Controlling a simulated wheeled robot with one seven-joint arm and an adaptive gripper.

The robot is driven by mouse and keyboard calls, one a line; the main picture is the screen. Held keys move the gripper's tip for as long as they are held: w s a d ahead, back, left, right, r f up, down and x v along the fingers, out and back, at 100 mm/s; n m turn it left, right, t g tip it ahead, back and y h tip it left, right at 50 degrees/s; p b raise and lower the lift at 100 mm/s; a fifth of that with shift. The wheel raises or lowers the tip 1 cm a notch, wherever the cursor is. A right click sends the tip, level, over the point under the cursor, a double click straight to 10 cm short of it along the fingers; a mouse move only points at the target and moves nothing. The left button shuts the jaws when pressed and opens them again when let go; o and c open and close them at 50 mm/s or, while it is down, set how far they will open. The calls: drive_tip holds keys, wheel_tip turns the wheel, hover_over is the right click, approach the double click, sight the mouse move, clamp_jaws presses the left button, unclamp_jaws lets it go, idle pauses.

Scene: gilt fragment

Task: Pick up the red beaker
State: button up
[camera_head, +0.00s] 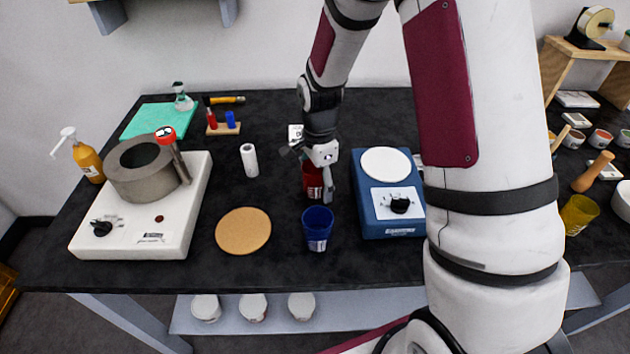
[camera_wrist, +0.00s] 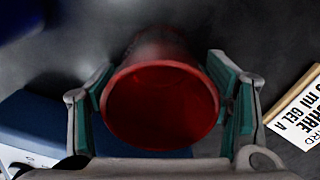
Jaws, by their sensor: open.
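The red beaker (camera_head: 312,180) stands on the black bench top (camera_head: 215,185), partly hidden behind my gripper in the head view. In the wrist view the red beaker (camera_wrist: 161,100) is seen from above, its open mouth between the two fingers. My gripper (camera_head: 318,172) is down at the beaker. In the wrist view my gripper (camera_wrist: 165,95) is open, with one green-padded finger on each side of the beaker. The left pad looks very close to the rim; I cannot tell whether either pad touches it.
A blue beaker (camera_head: 317,228) stands just in front of the red one. A blue hotplate (camera_head: 388,195) is close on the right. A cork disc (camera_head: 243,231), a white cylinder (camera_head: 249,160) and a white hotplate with a grey pot (camera_head: 143,170) are to the left.

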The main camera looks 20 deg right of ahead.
drive_tip(key=c, duration=1.2)
drive_tip(key=shift+c, duration=0.2)
drive_tip(key=shift+r, duration=0.25)
